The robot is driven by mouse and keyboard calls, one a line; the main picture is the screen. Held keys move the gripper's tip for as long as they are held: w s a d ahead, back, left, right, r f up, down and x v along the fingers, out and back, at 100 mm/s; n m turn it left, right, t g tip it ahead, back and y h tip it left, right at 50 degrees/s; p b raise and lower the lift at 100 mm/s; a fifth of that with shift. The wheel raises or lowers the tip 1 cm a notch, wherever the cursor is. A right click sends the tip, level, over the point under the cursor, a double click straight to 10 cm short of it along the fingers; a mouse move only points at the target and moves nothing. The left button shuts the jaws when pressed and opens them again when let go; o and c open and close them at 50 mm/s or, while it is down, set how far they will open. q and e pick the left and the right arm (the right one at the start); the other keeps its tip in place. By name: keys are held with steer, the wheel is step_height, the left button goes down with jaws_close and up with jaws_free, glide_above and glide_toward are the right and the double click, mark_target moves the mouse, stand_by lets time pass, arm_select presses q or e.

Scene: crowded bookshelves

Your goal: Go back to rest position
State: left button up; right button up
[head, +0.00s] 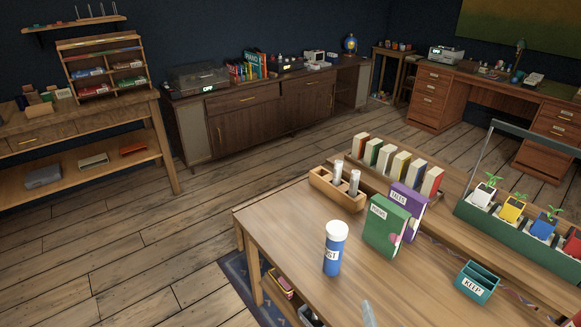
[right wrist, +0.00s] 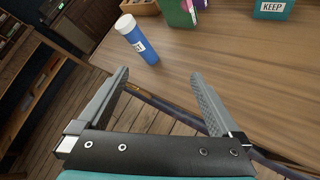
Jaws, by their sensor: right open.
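My right gripper (right wrist: 160,84) is open and empty in the right wrist view, its two grey fingers apart near the front edge of the wooden table (right wrist: 225,60). In the head view only one grey fingertip, seemingly of this gripper, shows at the bottom edge. A blue bottle with a white cap (head: 334,250) stands upright on the table; it also shows beyond the fingers in the right wrist view (right wrist: 138,42), apart from them. My left gripper is not in view.
On the table stand a green book (head: 385,226), a purple book (head: 407,203), a wooden holder (head: 335,190), a teal KEEP box (head: 477,283) and a green planter carrier (head: 500,233). A shelf unit (head: 60,153) stands at the left. Floor (head: 150,240) is clear between the furniture.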

steer(key=s+a+f+m+g+y, duration=0.15)
steer(key=s+m+g, duration=1)
steer(key=m, duration=1.55)
steer(key=s+f+t+b, duration=0.1)
steer(key=s+f, duration=0.1)
steer(key=f, duration=1)
steer(key=s+f+t, duration=0.1)
steer(key=s+f, duration=0.1)
steer(key=f, duration=0.9)
arm_select(q)
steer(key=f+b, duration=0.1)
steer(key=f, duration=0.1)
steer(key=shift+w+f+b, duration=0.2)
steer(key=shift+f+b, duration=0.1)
steer(key=shift+b, duration=0.05)
arm_select(e)
steer(key=s+d+f+n+g, duration=0.1)
steer(key=s+d+f, duration=0.1)
steer(key=s+f, duration=1.3)
steer(key=shift+s+d+f+g, duration=0.2)
steer(key=shift+s+d+g, duration=0.05)
steer(key=shift+s+g, duration=0.1)
